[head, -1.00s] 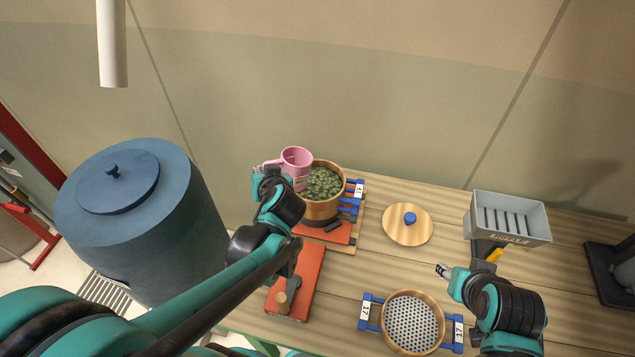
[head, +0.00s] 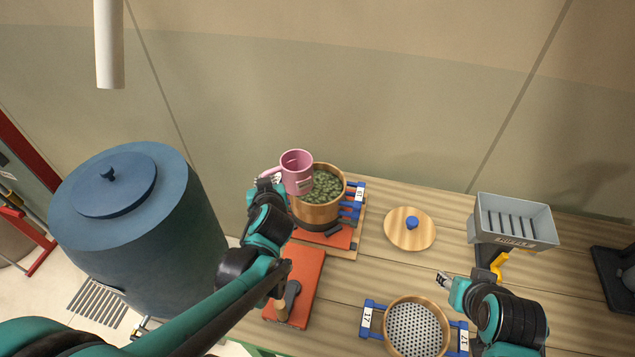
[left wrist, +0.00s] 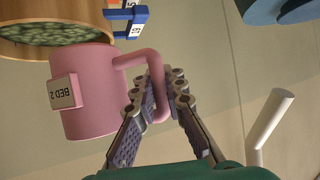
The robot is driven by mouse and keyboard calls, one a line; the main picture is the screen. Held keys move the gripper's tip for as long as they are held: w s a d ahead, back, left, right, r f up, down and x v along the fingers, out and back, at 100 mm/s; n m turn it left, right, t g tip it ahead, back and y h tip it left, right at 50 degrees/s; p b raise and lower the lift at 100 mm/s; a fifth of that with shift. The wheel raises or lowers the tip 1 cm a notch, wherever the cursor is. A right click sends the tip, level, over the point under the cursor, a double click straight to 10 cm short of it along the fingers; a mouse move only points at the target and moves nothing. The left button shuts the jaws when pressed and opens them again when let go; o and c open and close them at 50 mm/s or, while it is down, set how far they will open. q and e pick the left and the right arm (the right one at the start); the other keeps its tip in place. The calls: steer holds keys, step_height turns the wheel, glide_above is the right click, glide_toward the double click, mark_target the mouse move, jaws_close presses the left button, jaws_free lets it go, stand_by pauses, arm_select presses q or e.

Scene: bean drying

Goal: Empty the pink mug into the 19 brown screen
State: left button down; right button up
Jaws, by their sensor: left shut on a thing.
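The pink mug (head: 296,172) is held by its handle in my left gripper (head: 268,180). It is roughly upright, just left of and partly over the rim of a round brown screen (head: 318,213) full of green beans (head: 326,186). The screen's blue tab (head: 360,191) carries a label that seems to read 19. In the left wrist view the pink mug (left wrist: 88,92) shows a "BED 2" label, and the gripper fingers (left wrist: 160,100) close on its handle. The mug's contents are hidden. My right gripper (head: 443,279) is empty at the right; its fingers are too small to judge.
A second round screen (head: 389,331) labelled 17 lies at the front, empty. A wooden lid (head: 391,238) with a blue knob lies mid-table. A grey slotted bin (head: 530,242) stands at the right. A large blue barrel (head: 190,235) stands left of the table.

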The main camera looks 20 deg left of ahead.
arm_select(q)
steer(key=p+v, duration=0.2)
steer(key=a+p+v, duration=0.1)
steer(key=v, duration=0.2)
steer(key=shift+s+d+r+p, duration=0.1)
steer(key=shift+s+r+p, duration=0.15)
steer(key=shift+s+p, duration=0.15)
